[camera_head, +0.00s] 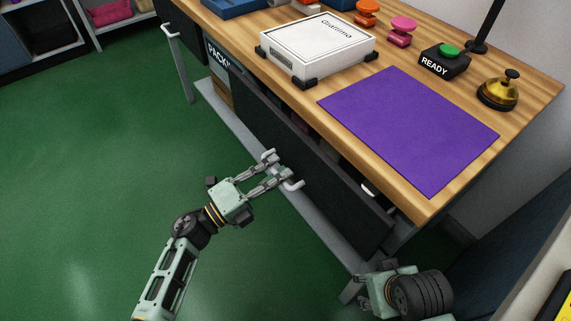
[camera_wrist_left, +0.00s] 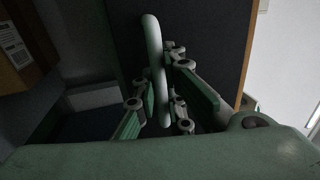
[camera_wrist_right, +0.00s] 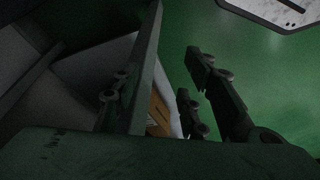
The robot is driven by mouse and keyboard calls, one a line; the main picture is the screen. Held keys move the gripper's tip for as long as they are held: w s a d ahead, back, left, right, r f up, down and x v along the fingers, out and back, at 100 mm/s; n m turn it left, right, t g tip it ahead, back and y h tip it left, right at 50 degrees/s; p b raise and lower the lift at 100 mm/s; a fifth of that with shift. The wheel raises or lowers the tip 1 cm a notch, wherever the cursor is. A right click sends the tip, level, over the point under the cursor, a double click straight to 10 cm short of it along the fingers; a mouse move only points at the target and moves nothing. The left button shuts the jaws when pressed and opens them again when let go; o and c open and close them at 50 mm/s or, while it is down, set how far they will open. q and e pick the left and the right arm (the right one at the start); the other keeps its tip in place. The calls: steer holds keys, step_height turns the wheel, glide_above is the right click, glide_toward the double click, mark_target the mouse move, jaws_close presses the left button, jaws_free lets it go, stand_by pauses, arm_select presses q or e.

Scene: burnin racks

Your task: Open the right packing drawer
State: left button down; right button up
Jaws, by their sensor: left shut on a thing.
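The right packing drawer has a wide dark front (camera_head: 320,170) below the wooden tabletop. A gap with pale items shows between the front and the table edge, so the drawer stands partly open. Its light handle (camera_head: 292,185) is on the outer face; it also shows in the left wrist view (camera_wrist_left: 152,50). My left gripper (camera_head: 277,171) is shut on the handle, with a finger on either side. My right gripper (camera_wrist_right: 160,100) is low by the table's near right corner; its fingers are apart in the right wrist view, and the head view hides them.
On the tabletop (camera_head: 425,205) are a purple mat (camera_head: 410,130), a white box (camera_head: 318,45), a READY button (camera_head: 445,60), a brass bell (camera_head: 498,92) and stamp-like pieces. A grey rail (camera_head: 240,130) runs low under the table. Green floor (camera_head: 90,170) is clear at left.

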arm_select(q)
steer(key=r+v, duration=0.2)
steer(key=v, duration=0.8)
steer(key=r+p+v, duration=0.1)
steer(key=r+v, duration=0.1)
steer(key=v, duration=0.8)
steer(key=shift+s+a+f, duration=0.2)
steer(key=shift+s+a, duration=0.2)
steer(key=shift+a, duration=0.05)
arm_select(e)
steer(key=shift+s+x, duration=0.2)
steer(key=shift+x, duration=0.7)
steer(key=shift+s+x, duration=0.15)
steer(key=shift+x, duration=0.75)
steer(key=shift+s+x, duration=0.2)
steer(key=shift+x, duration=0.7)
steer(key=shift+f, duration=0.15)
arm_select(q)
steer(key=c, duration=1.8)
jaws_free()
arm_select(e)
steer(key=shift+a, duration=0.1)
arm_select(q)
steer(key=v, duration=1.2)
